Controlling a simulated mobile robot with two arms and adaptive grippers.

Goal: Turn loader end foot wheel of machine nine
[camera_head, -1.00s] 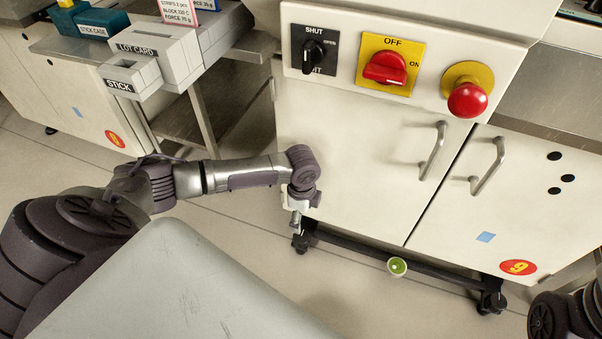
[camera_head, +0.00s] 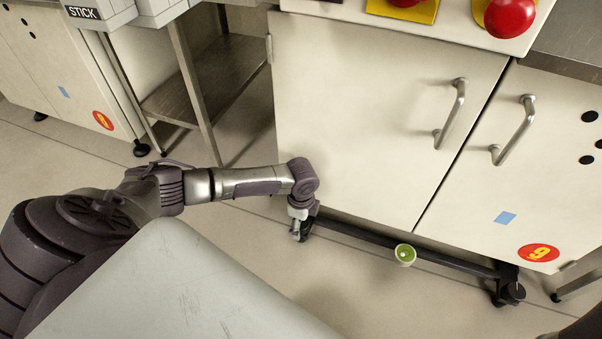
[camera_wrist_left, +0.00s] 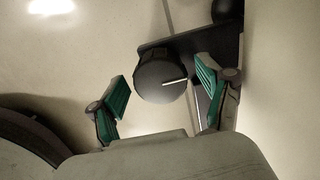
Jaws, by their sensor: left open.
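Machine nine is the cream cabinet (camera_head: 360,130) with a red disc bearing a yellow 9 (camera_head: 539,252). A dark foot wheel (camera_head: 307,232) stands at the left end of its low black bar, partly hidden by my left gripper (camera_head: 298,226). In the left wrist view, my left gripper (camera_wrist_left: 161,84) is open, with green-padded fingers. The dark round wheel (camera_wrist_left: 162,82), with a pale line on it, shows between and beyond the fingertips. I cannot tell whether they touch it. My right gripper is out of view.
Another black foot (camera_head: 509,292) stands at the bar's right end. Two door handles (camera_head: 452,113) project from the cabinet front. A metal stand (camera_head: 205,95) is at left. The floor in front is clear.

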